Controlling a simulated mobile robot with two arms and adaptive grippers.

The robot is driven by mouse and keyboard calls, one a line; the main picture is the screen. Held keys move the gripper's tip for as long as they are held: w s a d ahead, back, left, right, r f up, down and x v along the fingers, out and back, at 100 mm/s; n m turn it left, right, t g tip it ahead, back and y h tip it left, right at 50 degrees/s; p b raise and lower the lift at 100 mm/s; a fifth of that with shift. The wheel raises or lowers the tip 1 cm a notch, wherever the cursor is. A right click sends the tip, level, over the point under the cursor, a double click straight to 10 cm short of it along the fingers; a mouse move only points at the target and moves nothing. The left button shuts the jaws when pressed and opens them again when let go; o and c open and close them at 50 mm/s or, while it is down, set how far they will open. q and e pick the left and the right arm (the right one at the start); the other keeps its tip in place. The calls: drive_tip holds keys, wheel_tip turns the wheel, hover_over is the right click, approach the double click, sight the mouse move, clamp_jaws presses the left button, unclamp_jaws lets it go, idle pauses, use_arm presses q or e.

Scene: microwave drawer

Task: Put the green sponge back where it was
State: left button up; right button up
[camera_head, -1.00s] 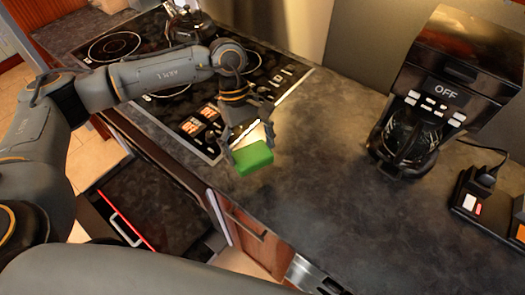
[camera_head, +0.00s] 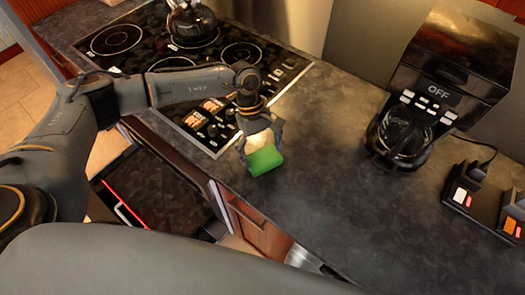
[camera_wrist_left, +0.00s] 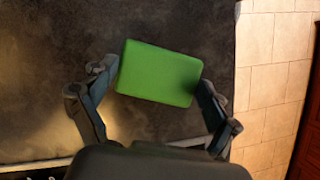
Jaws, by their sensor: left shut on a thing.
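The green sponge (camera_head: 264,160) is a small green block at the front of the dark countertop, just right of the stove. My left gripper (camera_head: 262,150) is shut on it from above. In the left wrist view the sponge (camera_wrist_left: 159,73) sits between the two fingertips of the left gripper (camera_wrist_left: 158,84), one on each side. I cannot tell whether the sponge touches the counter or is held a little above it. My right gripper is not in view.
A black stove (camera_head: 205,60) with a kettle (camera_head: 190,20) is behind and left of the gripper. A coffee maker (camera_head: 440,90) reading OFF stands right. A power strip (camera_head: 470,198) lies at the far right. The counter (camera_head: 340,190) between is clear.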

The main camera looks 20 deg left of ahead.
use_arm(q)
drive_tip(key=o, duration=0.9)
drive_tip(key=shift+c, duration=0.2)
drive_tip(key=shift+r, duration=0.15)
drive_tip(key=b+v, duration=0.3)
drive_tip(key=v, duration=0.9)
drive_tip(key=shift+b, duration=0.35)
drive_tip(key=shift+s, duration=0.15)
